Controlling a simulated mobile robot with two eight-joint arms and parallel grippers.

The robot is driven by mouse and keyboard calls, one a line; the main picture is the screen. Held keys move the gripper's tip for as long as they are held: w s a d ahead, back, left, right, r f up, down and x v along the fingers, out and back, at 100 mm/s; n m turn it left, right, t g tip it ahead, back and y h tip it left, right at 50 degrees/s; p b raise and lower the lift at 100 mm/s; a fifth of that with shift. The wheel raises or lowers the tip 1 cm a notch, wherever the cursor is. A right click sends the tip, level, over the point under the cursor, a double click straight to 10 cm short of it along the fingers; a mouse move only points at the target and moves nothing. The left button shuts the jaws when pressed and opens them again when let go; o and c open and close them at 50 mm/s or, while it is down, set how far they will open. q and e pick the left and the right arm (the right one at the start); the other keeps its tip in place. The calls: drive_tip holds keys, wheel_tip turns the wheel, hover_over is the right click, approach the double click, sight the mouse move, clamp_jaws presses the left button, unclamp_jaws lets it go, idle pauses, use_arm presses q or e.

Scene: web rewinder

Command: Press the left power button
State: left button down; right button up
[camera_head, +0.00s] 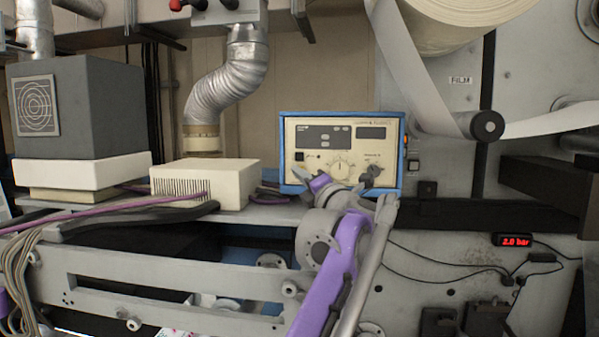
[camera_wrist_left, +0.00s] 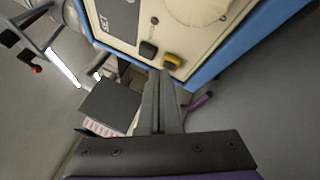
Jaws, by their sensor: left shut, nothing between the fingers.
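A blue-framed control unit (camera_head: 342,119) with a cream front panel stands on the ledge, with dark displays at the top and a round dial (camera_head: 341,165). A small black square button (camera_head: 299,156) is at its lower left. In the left wrist view the black button (camera_wrist_left: 148,50) sits beside a yellow button (camera_wrist_left: 172,62). I cannot tell which one the task calls the left power button. My left gripper (camera_head: 297,172) is shut and empty, in front of the panel's lower left corner. In the wrist view its fingertips (camera_wrist_left: 160,74) point close to the yellow button; contact cannot be told.
A cream vented box (camera_head: 205,181) stands left of the unit, below a silver duct (camera_head: 231,83). A grey box (camera_head: 98,104) is farther left. A film roll (camera_head: 455,22) and guide roller (camera_head: 487,126) are at the right. A red pressure readout (camera_head: 514,240) shows lower right.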

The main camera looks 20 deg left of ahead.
use_arm(q)
drive_tip(key=shift+s, duration=0.15)
drive_tip(key=shift+w+a, duration=0.1)
drive_tip(key=shift+w, duration=0.35)
idle(0.3)
drive_tip(key=shift+s+d, duration=0.25)
drive_tip(key=shift+s, duration=0.6)
drive_tip(key=s+d, duration=0.1)
drive_tip(key=s, duration=0.5)
drive_tip(key=shift+d, duration=0.25)
